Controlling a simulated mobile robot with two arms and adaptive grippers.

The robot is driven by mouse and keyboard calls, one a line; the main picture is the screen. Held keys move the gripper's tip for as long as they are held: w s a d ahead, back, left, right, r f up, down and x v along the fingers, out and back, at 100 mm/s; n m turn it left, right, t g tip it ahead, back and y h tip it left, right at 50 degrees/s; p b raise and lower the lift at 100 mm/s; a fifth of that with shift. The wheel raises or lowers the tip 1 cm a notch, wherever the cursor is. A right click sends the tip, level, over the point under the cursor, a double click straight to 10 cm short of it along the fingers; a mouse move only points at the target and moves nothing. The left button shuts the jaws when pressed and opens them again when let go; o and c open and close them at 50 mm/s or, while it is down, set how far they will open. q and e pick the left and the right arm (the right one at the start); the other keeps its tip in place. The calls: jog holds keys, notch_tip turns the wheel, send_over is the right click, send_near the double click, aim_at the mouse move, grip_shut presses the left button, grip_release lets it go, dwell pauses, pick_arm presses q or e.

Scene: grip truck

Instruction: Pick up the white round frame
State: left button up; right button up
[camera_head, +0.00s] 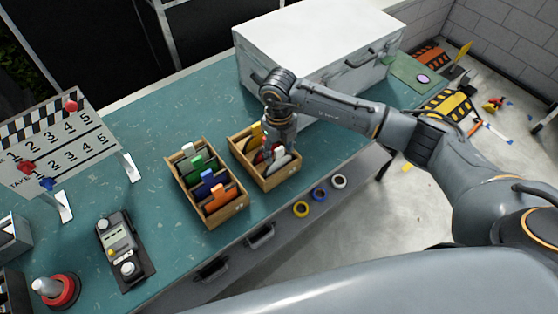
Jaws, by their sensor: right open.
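A white round piece (284,161), likely the white round frame, lies in the front part of the right wooden box (268,186) on the teal table. Only part of it shows, as my right gripper (276,149) covers some of the box. My right gripper is open and points down into this box, just above or beside the white piece. I cannot tell whether they touch. A red piece (262,156) and a yellow piece (256,134) also stand in this box. My left gripper is not in view.
A second wooden box (213,224) with colored pieces stands to the left. A white metal case (305,35) stands behind my right arm. A control box (120,245), a red button (63,291) and a number board (58,140) are at the left.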

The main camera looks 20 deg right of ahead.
grip_shut()
jog(key=shift+r, duration=0.1)
